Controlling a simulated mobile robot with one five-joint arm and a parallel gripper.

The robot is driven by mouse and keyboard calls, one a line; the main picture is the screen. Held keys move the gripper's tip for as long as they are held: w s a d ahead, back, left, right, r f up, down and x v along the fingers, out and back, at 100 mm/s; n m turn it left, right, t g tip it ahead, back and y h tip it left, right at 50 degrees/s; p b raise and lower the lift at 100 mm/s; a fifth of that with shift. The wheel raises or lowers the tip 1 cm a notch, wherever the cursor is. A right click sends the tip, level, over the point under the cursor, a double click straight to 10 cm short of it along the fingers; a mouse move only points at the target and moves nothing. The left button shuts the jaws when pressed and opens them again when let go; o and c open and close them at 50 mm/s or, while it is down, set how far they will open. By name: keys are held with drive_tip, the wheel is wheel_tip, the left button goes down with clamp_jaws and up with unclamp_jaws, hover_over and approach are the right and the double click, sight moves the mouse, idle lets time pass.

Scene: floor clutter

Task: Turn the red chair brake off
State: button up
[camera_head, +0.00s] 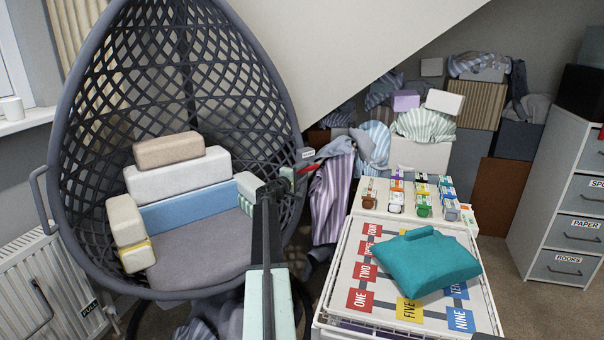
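A hanging egg-shaped chair (285,82) with a dark grey woven shell fills the left. A small red lever (309,168) sticks out at the chair's right edge, under a small pale label (305,153) too small to read. I take this lever to be the red chair brake. My arm reaches up from the bottom middle. My gripper (289,178) is at its far end, close beside the red lever on its left. I cannot tell whether they touch. The fingers are small and dark here, so their opening is unclear.
Cream, tan and blue blocks lie on the chair's grey seat (205,255). A white cart (340,285) with number cards and a teal cushion (425,262) stands at right. Striped cloth (330,200) hangs behind the lever. Boxes and cloths are piled behind. A labelled drawer cabinet (545,175) stands far right.

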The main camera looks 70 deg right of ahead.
clamp_jaws()
idle(1.3)
